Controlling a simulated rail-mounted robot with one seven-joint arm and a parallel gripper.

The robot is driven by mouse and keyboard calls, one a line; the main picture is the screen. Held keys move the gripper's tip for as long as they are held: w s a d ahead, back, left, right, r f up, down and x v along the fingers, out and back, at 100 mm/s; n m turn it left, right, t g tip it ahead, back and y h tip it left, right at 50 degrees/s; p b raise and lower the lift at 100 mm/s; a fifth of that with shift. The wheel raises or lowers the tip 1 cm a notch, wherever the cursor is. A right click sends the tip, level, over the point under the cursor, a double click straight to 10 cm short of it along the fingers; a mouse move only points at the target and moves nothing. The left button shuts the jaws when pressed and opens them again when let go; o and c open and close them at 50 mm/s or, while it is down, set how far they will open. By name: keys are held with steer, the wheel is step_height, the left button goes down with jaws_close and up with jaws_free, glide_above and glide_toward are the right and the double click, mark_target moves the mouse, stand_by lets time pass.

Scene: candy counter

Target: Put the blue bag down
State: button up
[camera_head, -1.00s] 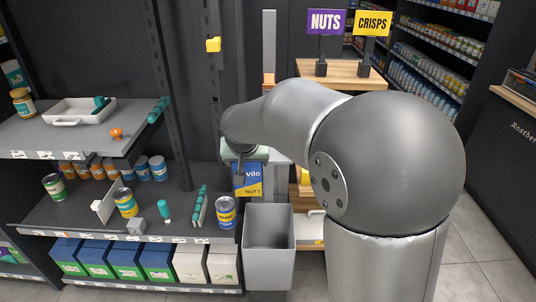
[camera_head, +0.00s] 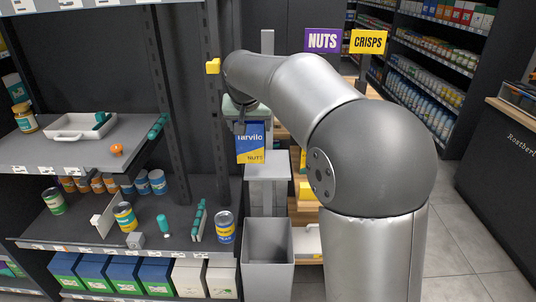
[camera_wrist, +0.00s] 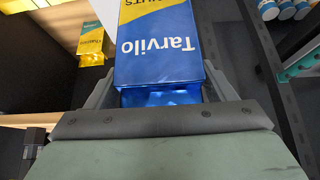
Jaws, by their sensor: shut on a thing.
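The blue bag (camera_head: 250,143) is blue with a yellow lower part and reads "Tarvilo" and "NUTS". It hangs upright below my gripper (camera_head: 242,122) in the head view, in front of the dark shelf post. In the wrist view the blue bag (camera_wrist: 160,50) sits between the two fingers of my gripper (camera_wrist: 158,92), which is shut on its end. The fingertips are mostly hidden in the head view.
A grey stand (camera_head: 268,168) is just below and right of the bag. An open grey bin (camera_head: 267,262) stands in front of it. Left, the shelf (camera_head: 170,212) holds cans and small items. A yellow-and-teal bag (camera_wrist: 93,45) shows in the wrist view.

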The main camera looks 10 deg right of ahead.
steer(key=w+d+r+p, duration=0.2)
steer(key=d+r+p, duration=0.2)
steer(key=d, duration=0.1)
step_height(320, 180, down, 9)
steer(key=shift+w+f, duration=0.2)
steer(key=shift+w, duration=0.05)
steer(key=shift+d, duration=0.1)
steer(key=shift+f, duration=0.25)
steer(key=o, duration=1.2)
steer(key=shift+r, duration=0.1)
steer(key=shift+o, duration=0.2)
